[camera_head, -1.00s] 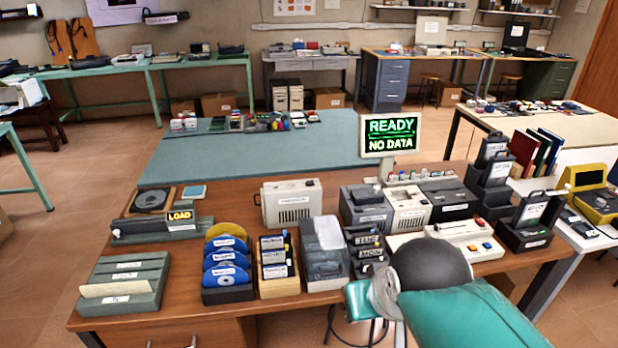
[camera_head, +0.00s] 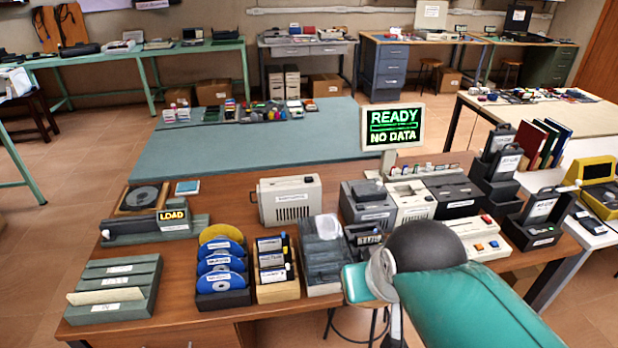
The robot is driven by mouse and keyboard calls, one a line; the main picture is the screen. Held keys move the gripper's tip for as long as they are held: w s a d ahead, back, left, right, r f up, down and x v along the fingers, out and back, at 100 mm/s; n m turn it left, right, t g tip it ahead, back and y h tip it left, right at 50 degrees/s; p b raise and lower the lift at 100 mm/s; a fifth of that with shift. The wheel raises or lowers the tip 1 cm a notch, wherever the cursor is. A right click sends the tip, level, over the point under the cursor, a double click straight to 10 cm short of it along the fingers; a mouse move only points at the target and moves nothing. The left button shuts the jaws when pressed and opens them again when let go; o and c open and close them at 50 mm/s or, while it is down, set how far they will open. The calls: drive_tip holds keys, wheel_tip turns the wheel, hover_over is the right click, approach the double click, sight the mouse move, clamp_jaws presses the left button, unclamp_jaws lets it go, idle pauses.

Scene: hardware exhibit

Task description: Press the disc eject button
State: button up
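A grey disc unit (camera_head: 128,229) with a lit yellow LOAD display (camera_head: 172,215) sits at the left of the brown table. A pale knob (camera_head: 105,234) shows at its left end; I cannot tell which part is the eject button. Behind it a grey disc (camera_head: 140,197) lies in a wooden tray. Blue and yellow discs (camera_head: 221,262) stand in a dark rack in front. A screen (camera_head: 392,127) reads READY, NO DATA. My teal arm with its dark rounded joint covers the lower right of the view.
Grey slotted trays (camera_head: 113,288) stand at the front left. A wooden cartridge rack (camera_head: 275,270), a clear-lidded box (camera_head: 323,253) and a beige unit (camera_head: 290,200) fill the middle. A pale panel with coloured buttons (camera_head: 478,240) is at right. Bare tabletop shows between the disc unit and beige unit.

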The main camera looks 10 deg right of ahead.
drive_tip(key=c, duration=0.3)
drive_tip(key=shift+s, duration=0.1)
clamp_jaws()
drive_tip(key=shift+s, duration=0.1)
idle(0.9)
